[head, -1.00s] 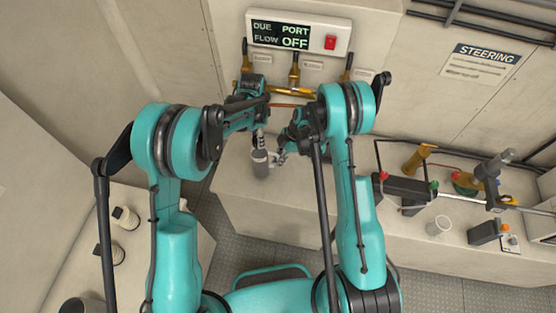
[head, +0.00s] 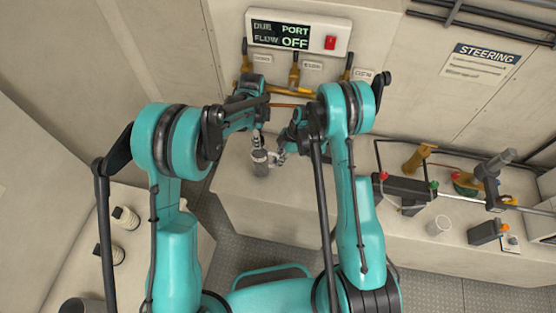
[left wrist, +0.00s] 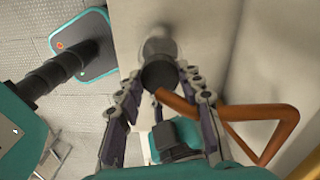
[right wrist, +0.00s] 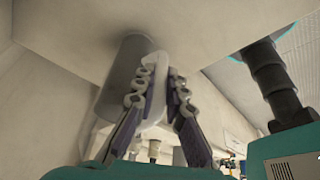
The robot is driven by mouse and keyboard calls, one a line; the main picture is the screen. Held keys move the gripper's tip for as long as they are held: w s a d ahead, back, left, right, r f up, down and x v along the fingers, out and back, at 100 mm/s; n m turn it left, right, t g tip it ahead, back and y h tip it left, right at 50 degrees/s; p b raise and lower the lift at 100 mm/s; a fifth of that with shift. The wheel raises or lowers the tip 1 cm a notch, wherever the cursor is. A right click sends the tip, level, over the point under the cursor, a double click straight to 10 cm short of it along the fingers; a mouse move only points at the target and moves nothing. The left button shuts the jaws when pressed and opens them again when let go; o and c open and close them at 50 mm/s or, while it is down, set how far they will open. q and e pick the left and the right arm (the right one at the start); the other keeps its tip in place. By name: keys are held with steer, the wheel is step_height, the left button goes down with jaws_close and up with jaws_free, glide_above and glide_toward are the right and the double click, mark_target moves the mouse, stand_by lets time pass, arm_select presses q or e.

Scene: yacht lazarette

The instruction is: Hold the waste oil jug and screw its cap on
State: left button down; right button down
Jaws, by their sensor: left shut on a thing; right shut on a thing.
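The waste oil jug (head: 260,168) is a grey cylinder on the pale bench, upright, with a light handle on its right side. My right gripper (head: 281,156) is shut on that handle; in the right wrist view the pale handle (right wrist: 156,72) is between the fingers beside the grey body (right wrist: 122,78). My left gripper (head: 258,143) is directly above the jug, pointing down. In the left wrist view it is shut on a dark round cap (left wrist: 159,74), in line with the jug (left wrist: 158,45). The cap is at the jug's mouth; whether the threads engage is hidden.
An orange pipe (left wrist: 255,112) runs close beside my left gripper. Yellow-handled valves (head: 294,72) and a display with a red switch (head: 330,43) are on the wall behind. A white cup (head: 438,226) and fittings stand farther right. The bench front is clear.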

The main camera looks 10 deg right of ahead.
steer(key=shift+w, duration=0.1)
arm_select(q)
steer(key=c, duration=0.9)
jaws_free()
step_height(320, 180, up, 12)
arm_select(e)
steer(key=c, duration=1.5)
jaws_free()
steer(key=v, duration=1.2)
steer(key=shift+a, duration=0.1)
